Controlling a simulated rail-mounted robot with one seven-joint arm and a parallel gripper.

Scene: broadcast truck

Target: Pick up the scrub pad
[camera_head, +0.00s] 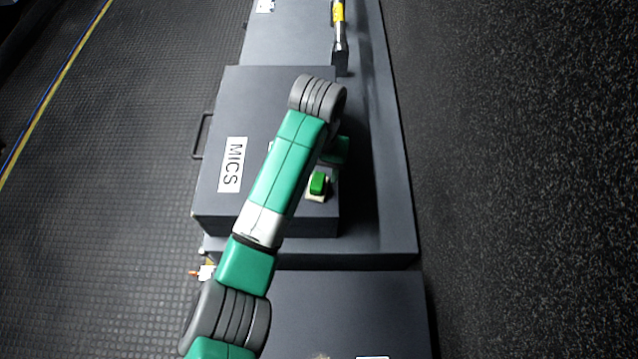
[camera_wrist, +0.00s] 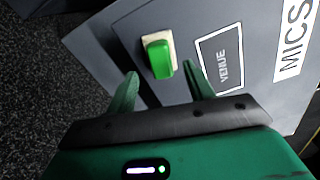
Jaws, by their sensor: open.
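The scrub pad appears as a bright green block (camera_wrist: 159,58) over a cream square (camera_wrist: 146,39); I cannot tell whether they are one piece. It lies on the grey MICS case (camera_wrist: 203,25), near the case's edge. In the head view the green block (camera_head: 318,182) is just right of my arm, on the case top (camera_head: 215,205). My gripper (camera_wrist: 160,69) is open and empty. Its two green fingers point toward the pad, which shows between and beyond the fingertips. I see no contact. In the head view my arm mostly hides the gripper.
The case has a white MICS label (camera_head: 232,164) and a side handle (camera_head: 201,136). The wrist view also shows a VENUE label (camera_wrist: 222,64). A yellow-banded tool (camera_head: 339,25) lies farther back. Another dark case (camera_head: 350,310) is at the front. Dark floor (camera_head: 510,180) is open to the right.

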